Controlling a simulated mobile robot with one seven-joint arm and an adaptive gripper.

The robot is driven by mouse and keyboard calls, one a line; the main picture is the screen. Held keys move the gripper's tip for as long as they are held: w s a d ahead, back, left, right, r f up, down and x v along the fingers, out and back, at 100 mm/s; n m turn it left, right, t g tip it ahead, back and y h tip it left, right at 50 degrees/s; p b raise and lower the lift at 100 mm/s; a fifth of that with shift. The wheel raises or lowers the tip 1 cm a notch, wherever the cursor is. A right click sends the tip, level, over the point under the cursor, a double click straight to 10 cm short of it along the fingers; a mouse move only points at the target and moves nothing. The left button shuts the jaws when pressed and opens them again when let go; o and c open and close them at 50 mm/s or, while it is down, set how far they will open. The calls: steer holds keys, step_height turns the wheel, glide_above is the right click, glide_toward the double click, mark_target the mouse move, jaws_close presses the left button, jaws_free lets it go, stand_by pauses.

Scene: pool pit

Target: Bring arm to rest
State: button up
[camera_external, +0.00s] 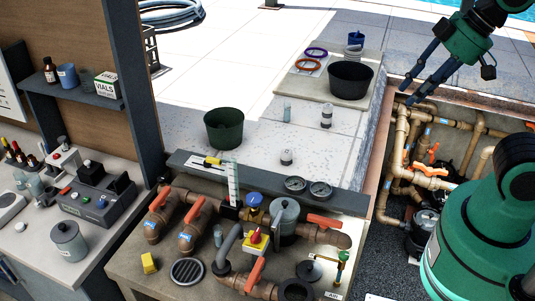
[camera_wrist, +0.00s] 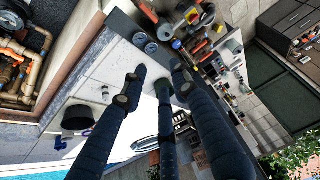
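My gripper (camera_external: 410,91) is at the upper right of the external view, in the air over the edge between the tiled deck and the pipe pit. Its dark fingers point down and to the left. In the wrist view the fingers of my gripper (camera_wrist: 157,80) reach up from the bottom edge, with a gap between the tips. Nothing is held between them. My green arm comes in from the right of the external view, and part of it is cut off by the frame.
The pit (camera_external: 431,165) with tan pipes lies below my gripper. A black bucket (camera_external: 350,79) stands on a board left of it. A dark green bucket (camera_external: 224,129) stands on the deck. A bench (camera_external: 137,265) carries pipes with orange-red handles. A shelf (camera_external: 72,91) is at left.

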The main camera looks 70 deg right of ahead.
step_height(320, 180, down, 18)
steer(key=b, duration=1.8)
steer(key=shift+f+b, duration=0.25)
steer(key=shift+b, duration=0.05)
